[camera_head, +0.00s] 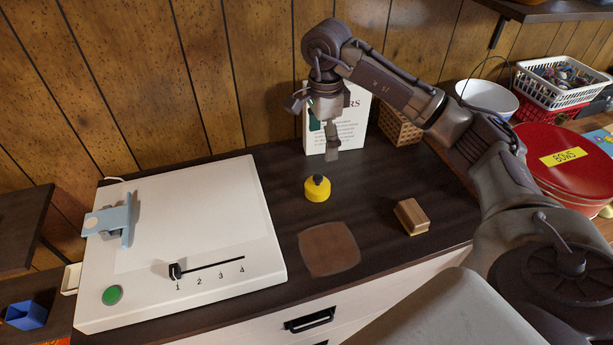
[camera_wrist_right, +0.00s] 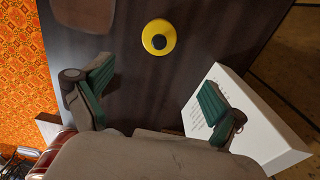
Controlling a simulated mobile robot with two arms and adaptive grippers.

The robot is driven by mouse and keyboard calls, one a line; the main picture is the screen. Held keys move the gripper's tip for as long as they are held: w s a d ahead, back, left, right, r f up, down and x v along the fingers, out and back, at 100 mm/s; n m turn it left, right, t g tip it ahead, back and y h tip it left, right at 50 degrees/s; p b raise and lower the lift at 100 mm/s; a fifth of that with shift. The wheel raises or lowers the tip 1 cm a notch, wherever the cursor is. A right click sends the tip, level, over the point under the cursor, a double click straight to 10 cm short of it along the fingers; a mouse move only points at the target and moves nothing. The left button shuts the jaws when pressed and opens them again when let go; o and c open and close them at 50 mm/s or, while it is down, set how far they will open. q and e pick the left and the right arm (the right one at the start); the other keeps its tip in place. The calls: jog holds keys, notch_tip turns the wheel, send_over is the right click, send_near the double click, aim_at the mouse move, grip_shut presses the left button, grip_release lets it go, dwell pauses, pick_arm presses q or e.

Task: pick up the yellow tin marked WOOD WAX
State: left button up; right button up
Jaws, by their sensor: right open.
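A small round yellow tin (camera_head: 317,190) with a black knob on top stands upright on the dark counter (camera_head: 262,180). I cannot read any marking on it. My right gripper (camera_head: 325,132) is above and behind the tin, in front of the white sign. Its fingers are spread, and it is empty and apart from the tin. In the right wrist view the tin (camera_wrist_right: 159,37) lies in the upper middle, beyond the open green-padded fingers (camera_wrist_right: 155,90). My left gripper is not in view.
A white sign (camera_head: 351,105) stands behind my gripper. A brown patch (camera_head: 328,248) and a wooden block (camera_head: 412,217) lie nearer the front edge. A white machine (camera_head: 190,215) with a slider stands left. A wicker basket (camera_head: 400,125) and red tins (camera_head: 565,160) are right. The counter around the tin is clear.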

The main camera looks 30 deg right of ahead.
aim_at(319, 176)
jog(key=f, duration=0.8)
jog(key=shift+s, duration=0.25)
jog(key=shift+a+f, duration=0.1)
jog(key=shift+f, duration=0.05)
jog(key=f, duration=0.1)
jog(key=f+p, duration=0.1)
jog(key=f, duration=0.2)
jog(key=shift+w+a+f, duration=0.1)
jog(key=shift+w+a, duration=0.05)
jog(key=shift+a, duration=0.2)
jog(key=shift+f, duration=0.45)
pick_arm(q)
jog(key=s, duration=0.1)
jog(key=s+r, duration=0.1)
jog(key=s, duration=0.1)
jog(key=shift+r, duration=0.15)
pick_arm(e)
jog(key=c, duration=1.3)
